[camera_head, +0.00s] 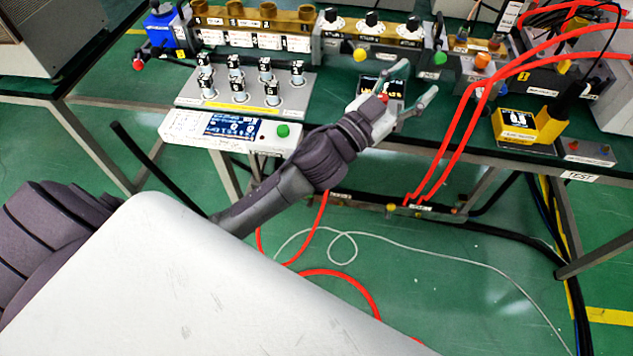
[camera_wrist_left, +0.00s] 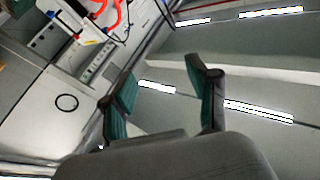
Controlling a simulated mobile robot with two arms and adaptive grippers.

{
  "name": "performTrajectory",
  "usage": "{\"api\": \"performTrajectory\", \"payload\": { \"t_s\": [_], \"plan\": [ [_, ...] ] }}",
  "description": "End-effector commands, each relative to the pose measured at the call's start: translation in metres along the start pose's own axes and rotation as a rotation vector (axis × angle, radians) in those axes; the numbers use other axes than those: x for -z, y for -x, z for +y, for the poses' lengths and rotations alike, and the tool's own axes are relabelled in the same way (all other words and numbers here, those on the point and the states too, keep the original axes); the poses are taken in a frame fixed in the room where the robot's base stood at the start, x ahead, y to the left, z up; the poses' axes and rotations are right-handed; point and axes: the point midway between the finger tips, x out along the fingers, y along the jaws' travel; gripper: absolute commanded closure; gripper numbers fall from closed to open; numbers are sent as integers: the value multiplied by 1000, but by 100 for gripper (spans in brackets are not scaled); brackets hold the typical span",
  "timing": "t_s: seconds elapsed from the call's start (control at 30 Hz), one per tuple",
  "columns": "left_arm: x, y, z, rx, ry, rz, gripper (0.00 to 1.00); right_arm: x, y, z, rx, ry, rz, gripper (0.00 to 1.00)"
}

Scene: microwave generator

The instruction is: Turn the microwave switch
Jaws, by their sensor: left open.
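I cannot tell from the pictures which control is the microwave switch. My left gripper (camera_head: 420,78) is over the bench in front of that unit, its two fingers spread apart with nothing between them. It is near a small dark display block (camera_head: 382,87) and apart from the knobs. In the left wrist view the left gripper (camera_wrist_left: 162,70) is open too, facing grey equipment and bench surfaces. My right gripper is not in view.
A tray of small cylindrical parts (camera_head: 247,88) and a white meter with a green button (camera_head: 230,131) lie left of the gripper. Red cables (camera_head: 471,110) loop close on its right. A yellow block (camera_head: 514,125) sits farther right.

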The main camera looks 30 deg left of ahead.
Motion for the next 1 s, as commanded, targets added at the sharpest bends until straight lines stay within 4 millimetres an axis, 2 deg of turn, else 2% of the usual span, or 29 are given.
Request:
{"api": "performTrajectory", "payload": {
  "t_s": [0.43,1.0],
  "plan": [
    [-72,52,-20,174,62,-328,41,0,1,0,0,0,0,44],
    [-152,132,-14,246,112,-720,41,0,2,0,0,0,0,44]
  ]
}}
